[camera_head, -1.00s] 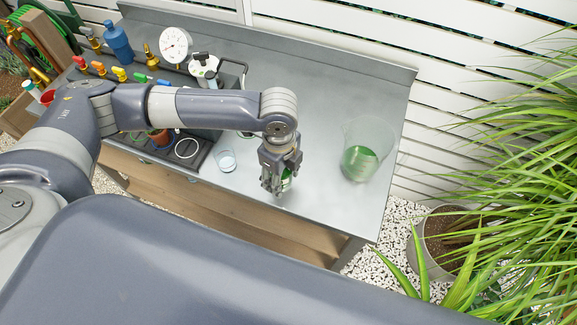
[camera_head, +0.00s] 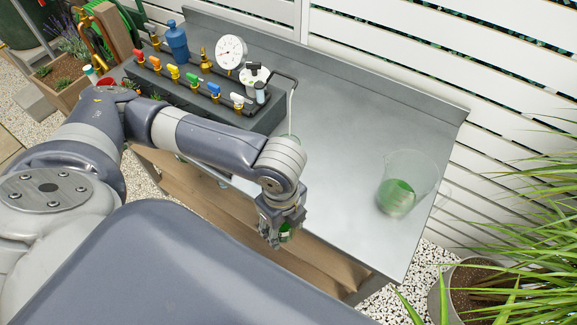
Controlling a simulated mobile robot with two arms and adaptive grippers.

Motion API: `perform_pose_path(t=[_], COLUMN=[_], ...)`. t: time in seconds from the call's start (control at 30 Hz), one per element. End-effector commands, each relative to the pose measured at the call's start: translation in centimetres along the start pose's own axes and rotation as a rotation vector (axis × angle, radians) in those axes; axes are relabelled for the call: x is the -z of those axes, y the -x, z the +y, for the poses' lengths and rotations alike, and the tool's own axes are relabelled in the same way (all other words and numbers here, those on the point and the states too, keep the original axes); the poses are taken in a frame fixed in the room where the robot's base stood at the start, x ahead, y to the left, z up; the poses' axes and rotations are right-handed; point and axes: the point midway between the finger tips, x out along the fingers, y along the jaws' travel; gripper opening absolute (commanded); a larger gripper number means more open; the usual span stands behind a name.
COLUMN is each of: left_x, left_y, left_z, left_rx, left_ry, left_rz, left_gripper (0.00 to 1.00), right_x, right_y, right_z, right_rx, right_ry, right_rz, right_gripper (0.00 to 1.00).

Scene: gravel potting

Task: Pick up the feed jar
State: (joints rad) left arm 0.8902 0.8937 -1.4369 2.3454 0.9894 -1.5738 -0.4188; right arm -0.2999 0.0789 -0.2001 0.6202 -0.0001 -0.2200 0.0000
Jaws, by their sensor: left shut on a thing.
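My left gripper (camera_head: 272,240) points down and is shut on a small jar (camera_head: 287,233) with something green inside. Only a sliver of the jar shows between the fingers. The fingers and wrist hide the rest, so its base and lid cannot be seen. In the picture the gripper lies across the front edge of the metal bench (camera_head: 335,175). My right gripper is not in view.
A clear beaker (camera_head: 411,170) with green liquid stands at the right of the bench. A manifold with coloured valves (camera_head: 185,80), a pressure gauge (camera_head: 231,50) and a blue bottle (camera_head: 177,40) stand at the back left. The bench's middle is clear.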

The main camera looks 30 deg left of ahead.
Motion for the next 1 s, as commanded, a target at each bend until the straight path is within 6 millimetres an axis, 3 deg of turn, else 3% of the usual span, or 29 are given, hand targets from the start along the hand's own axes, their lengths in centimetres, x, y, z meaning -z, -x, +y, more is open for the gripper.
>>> perform_pose_path(t=[1.0], left_x=[0.04], left_y=[0.10], left_z=[0.66], left_rx=[0.001], left_ry=[0.000], left_rz=[0.001], left_gripper=[0.18], right_x=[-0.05], right_y=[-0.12], right_z=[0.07], right_rx=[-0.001], right_ry=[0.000], right_rz=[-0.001], right_gripper=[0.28])
